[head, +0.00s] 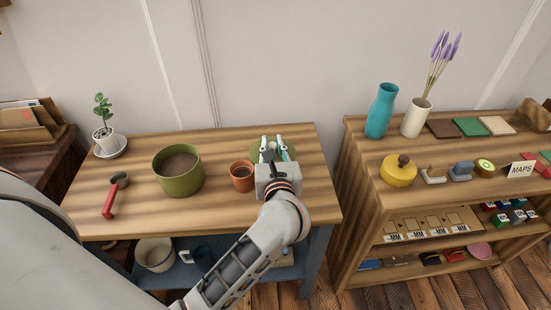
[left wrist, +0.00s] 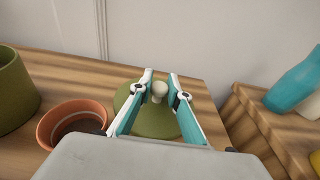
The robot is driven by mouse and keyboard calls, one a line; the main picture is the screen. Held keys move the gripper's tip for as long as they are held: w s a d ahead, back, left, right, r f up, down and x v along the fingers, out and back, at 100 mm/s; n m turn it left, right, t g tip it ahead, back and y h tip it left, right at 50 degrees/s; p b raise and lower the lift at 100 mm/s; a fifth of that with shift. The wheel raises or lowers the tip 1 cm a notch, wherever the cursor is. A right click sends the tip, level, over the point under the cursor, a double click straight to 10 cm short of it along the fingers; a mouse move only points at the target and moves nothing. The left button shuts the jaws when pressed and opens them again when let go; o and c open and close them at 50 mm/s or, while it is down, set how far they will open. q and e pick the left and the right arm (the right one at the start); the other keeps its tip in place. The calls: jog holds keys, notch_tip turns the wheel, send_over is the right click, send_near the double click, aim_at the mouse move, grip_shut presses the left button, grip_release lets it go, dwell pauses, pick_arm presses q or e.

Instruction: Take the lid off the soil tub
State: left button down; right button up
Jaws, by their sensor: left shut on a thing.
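The green soil tub (head: 178,172) stands on the wooden bench, open at the top with dark soil showing. Part of it shows at the left edge of the left wrist view (left wrist: 14,90). Its round green lid (left wrist: 155,122) is away from the tub, over the right part of the bench beyond the terracotta pot. My left gripper (left wrist: 161,92) is shut on the lid's pale knob (left wrist: 159,89). In the head view the left gripper (head: 275,146) hides most of the lid. I cannot tell whether the lid touches the bench. My right gripper is not in view.
A terracotta pot (head: 242,176) stands between the tub and the lid. A red-handled tool (head: 112,198) and a small potted plant (head: 104,132) are at the left. A shelf unit (head: 352,150) with a teal vase (head: 382,112) stands right, across a gap.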

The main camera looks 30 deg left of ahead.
pick_arm(q)
jog(key=shift+f, duration=0.15)
notch_tip(320, 180, down, 4)
jog(key=shift+r+b, duration=0.15)
jog(key=shift+b, duration=1.1)
jog(key=shift+f, duration=0.4)
jog(key=shift+r, duration=0.35)
jog(key=shift+f+b, duration=0.25)
jog(key=shift+b, duration=0.05)
jog(key=c, duration=2)
grip_release()
jog(key=shift+o, duration=0.5)
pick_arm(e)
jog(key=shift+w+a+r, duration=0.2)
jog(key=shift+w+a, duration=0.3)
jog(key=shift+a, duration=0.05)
